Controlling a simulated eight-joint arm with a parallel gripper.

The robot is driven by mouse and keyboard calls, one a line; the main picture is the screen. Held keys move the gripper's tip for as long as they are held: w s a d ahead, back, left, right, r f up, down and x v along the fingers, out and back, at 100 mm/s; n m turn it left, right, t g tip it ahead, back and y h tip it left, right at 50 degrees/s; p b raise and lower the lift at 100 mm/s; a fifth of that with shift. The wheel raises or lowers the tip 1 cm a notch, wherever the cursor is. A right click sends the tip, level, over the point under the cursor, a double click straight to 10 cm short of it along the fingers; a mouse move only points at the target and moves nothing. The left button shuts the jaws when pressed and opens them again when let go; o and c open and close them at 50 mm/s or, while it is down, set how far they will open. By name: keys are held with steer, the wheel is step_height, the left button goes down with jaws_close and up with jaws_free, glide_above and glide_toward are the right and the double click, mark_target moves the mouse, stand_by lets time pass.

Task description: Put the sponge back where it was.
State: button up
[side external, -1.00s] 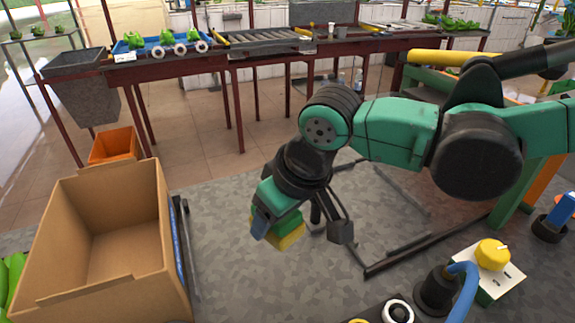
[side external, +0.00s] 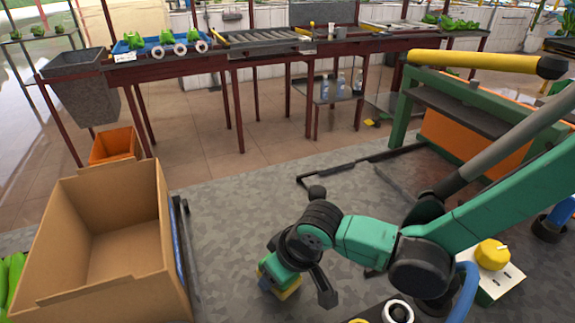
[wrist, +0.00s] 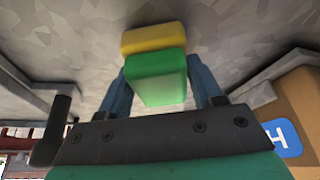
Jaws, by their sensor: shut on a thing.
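The sponge is a small block with a green layer and a yellow layer. In the wrist view the sponge (wrist: 155,76) sits between the two blue fingers of my gripper (wrist: 160,88), which is shut on it. In the side view my gripper (side external: 268,280) points down, low over the grey surface, with the yellow part of the sponge (side external: 290,287) showing at its tip. The gripper hides part of the sponge there. I cannot tell whether the sponge touches the surface.
An open cardboard box (side external: 160,230) stands at the left, with an orange bin (side external: 113,146) behind it. A white box with a yellow knob (side external: 492,256) is at the right. Black rails (side external: 345,166) lie on the floor behind the arm. The grey surface (side external: 225,225) between box and gripper is clear.

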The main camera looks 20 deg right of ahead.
steer(key=o, duration=1.2)
steer(key=shift+f, duration=0.15)
steer(key=v, duration=1.2)
steer(key=d+m+t, duration=0.1)
steer(key=d, duration=0.6)
steer(key=d+r+m+t+h, duration=0.1)
steer(key=d+m, duration=0.1)
steer(key=d, duration=0.4)
steer(key=d+r+m+t, duration=0.1)
steer(key=d, duration=0.6)
steer(key=shift+s+d+r+h, duration=0.1)
steer(key=shift+d+h, duration=0.2)
steer(key=shift+h, duration=0.1)
